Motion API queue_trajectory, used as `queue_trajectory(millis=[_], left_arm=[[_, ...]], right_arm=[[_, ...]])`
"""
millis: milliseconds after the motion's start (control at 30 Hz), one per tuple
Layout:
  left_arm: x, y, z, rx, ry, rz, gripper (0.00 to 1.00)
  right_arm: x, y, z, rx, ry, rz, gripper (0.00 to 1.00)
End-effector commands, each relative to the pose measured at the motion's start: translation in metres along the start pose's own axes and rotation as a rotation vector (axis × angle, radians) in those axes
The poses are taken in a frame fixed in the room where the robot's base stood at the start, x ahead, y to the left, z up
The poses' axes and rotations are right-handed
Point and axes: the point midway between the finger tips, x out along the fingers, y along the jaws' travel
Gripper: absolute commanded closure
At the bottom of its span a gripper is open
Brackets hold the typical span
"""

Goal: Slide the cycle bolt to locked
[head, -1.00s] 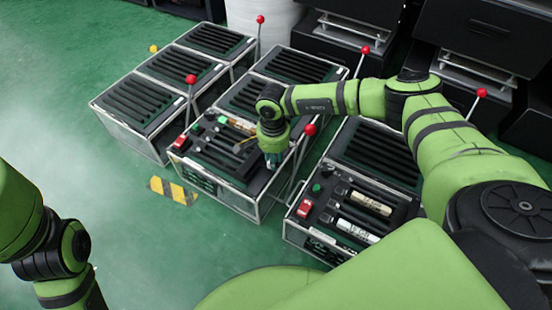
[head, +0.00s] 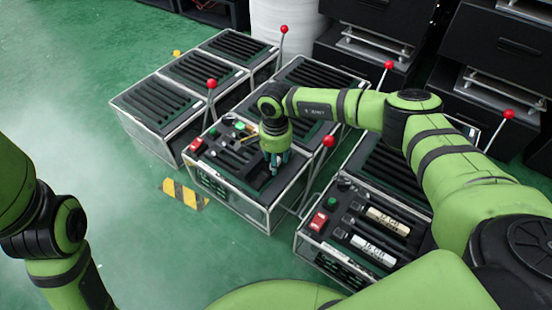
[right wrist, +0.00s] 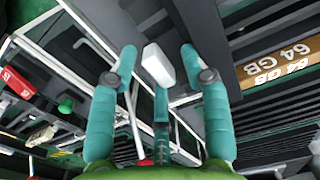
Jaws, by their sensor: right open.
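My right gripper (head: 276,163) is over the front right part of the top of the middle console (head: 266,208). In the right wrist view its teal fingers (right wrist: 158,75) are spread apart. A pale block (right wrist: 158,65) shows between them; I cannot tell whether it is the cycle bolt's handle or part of the gripper, and no contact shows. The arm and gripper hide part of the console top. I cannot clearly pick out the bolt in the head view. My left arm is at the left edge; its gripper is out of frame.
The console carries a red switch (head: 196,146) and a green button (head: 213,132). A red-knobbed lever (head: 328,142) stands close to the right of my gripper. Similar consoles stand left and right. A strip marked 64 GB (right wrist: 285,65) shows at right. Green floor is free at front left.

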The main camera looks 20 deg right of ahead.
Motion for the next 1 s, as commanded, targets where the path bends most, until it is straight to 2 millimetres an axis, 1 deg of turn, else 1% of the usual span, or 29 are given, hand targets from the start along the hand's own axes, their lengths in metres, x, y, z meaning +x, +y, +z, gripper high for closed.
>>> queue_trajectory(millis=[67, 167, 500, 600, 700, 800, 1000], left_arm=[[0.000, 0.000, 0.000, 0.000, 0.000, 0.000, 0.49], [0.000, 0.000, 0.000, 0.000, 0.000, 0.000, 0.49], [0.000, 0.000, 0.000, 0.000, 0.000, 0.000, 0.49], [0.000, 0.000, 0.000, 0.000, 0.000, 0.000, 0.49], [0.000, 0.000, 0.000, 0.000, 0.000, 0.000, 0.49], [0.000, 0.000, 0.000, 0.000, 0.000, 0.000, 0.49], [0.000, 0.000, 0.000, 0.000, 0.000, 0.000, 0.49]], right_arm=[[-0.005, -0.001, 0.001, -0.001, -0.001, -0.003, 0.51], [-0.017, -0.002, 0.000, -0.001, -0.001, -0.005, 0.51], [-0.088, -0.001, 0.000, -0.001, 0.001, -0.005, 0.51], [-0.103, -0.001, -0.001, 0.000, 0.002, -0.004, 0.51], [-0.113, -0.001, 0.000, 0.000, 0.001, -0.003, 0.51], [-0.119, -0.001, -0.001, 0.001, 0.001, -0.002, 0.51], [-0.120, -0.001, -0.001, 0.001, 0.001, -0.002, 0.51]])
